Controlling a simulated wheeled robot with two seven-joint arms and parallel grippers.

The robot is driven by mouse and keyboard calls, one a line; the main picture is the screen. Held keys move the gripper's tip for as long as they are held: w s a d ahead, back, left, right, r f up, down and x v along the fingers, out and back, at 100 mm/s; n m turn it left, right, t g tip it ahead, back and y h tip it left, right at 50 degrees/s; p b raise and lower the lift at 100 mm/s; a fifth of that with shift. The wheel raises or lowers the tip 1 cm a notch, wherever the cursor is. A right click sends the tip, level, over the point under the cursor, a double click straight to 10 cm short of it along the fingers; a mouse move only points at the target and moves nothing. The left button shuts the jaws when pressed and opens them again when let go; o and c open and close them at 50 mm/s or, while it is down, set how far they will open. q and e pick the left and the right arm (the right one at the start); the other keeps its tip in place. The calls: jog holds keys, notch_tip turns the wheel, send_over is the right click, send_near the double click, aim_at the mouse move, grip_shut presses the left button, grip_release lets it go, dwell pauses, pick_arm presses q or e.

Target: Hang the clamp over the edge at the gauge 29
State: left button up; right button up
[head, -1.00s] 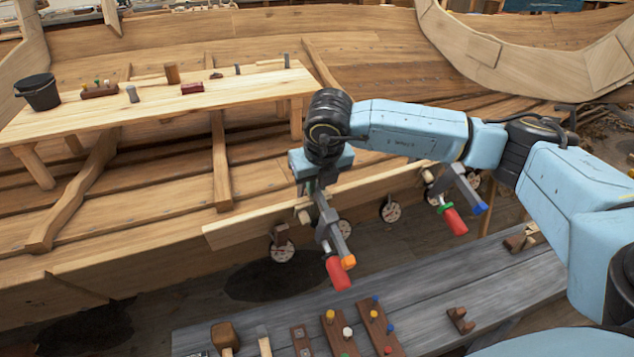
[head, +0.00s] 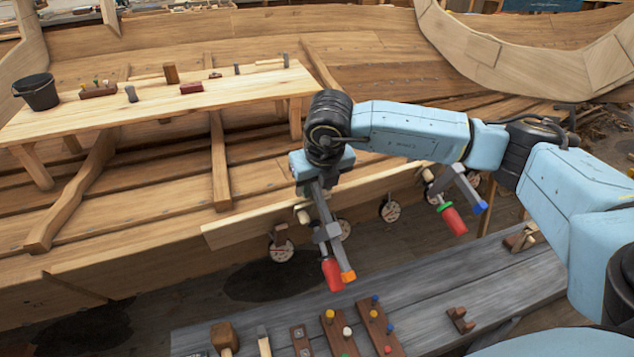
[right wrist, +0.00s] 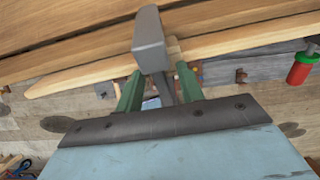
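A clamp (head: 328,238) with a grey metal bar, red handle and orange tip hangs steeply down from my right gripper (head: 312,180), in front of the plank edge (head: 240,230). In the right wrist view, the clamp's grey jaw (right wrist: 150,45) sits between my green fingers, over the plank's edge line; I cannot tell whether it touches the wood. Dial gauges (head: 281,253) line the plank's lower side, including one just right of the clamp (head: 344,229) and another farther right (head: 389,211). Their numbers are too small to read. My left gripper is out of view.
A second clamp (head: 453,218) with a red handle and blue tip hangs farther right along the plank. A grey bench (head: 425,290) with pegged blocks and a mallet (head: 224,337) stands in front. A pale bench (head: 150,105) behind carries a black bucket (head: 38,91) and small tools.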

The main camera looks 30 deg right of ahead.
jog(key=v, duration=1.3)
jog(key=shift+r, duration=0.25)
jog(key=shift+s, duration=0.1)
